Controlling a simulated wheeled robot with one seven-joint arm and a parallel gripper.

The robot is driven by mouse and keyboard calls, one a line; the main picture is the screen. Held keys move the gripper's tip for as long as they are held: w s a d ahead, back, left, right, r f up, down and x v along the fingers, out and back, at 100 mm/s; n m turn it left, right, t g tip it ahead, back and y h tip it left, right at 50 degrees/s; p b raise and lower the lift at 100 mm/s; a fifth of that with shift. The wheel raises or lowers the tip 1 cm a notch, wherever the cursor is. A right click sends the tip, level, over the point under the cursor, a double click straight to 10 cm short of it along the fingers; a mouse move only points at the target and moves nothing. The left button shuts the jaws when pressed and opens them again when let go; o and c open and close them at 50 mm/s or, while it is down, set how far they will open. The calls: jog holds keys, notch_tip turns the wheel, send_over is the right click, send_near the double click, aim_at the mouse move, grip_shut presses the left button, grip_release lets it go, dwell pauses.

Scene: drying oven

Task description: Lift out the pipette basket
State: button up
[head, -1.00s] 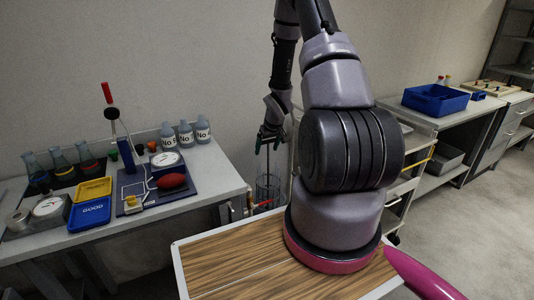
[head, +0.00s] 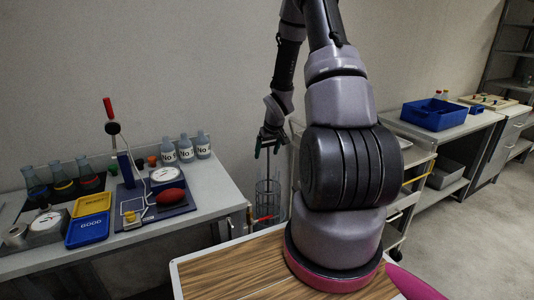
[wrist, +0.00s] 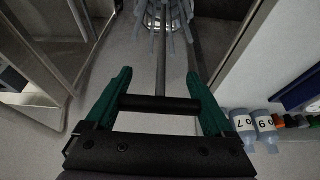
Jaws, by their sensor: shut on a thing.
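My gripper (head: 270,143) is shut on the black crossbar (wrist: 160,104) of the pipette basket's handle, between its green fingers. The handle's thin rod runs from the bar to the wire pipette basket (head: 268,186). In the head view the basket hangs upright below my gripper, between the left bench and the grey cart. In the wrist view the basket (wrist: 164,14) is cut off at the top edge, with pale pipettes spread around the rod. Something with a red tap (head: 264,218) is at the basket's lower part. I cannot tell how much of the basket is still inside a vessel.
The left bench (head: 150,232) holds numbered bottles (head: 186,150), flasks, a yellow tray (head: 91,205), a blue tray (head: 87,230) and a stand. A grey cart (head: 412,158) stands close right of the basket. A blue bin (head: 435,114) is farther right. Floor is free at right.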

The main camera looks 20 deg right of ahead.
jog(key=shift+r, duration=0.15)
notch_tip(320, 180, up, 7)
dwell(0.8)
jog(key=shift+r, duration=0.2)
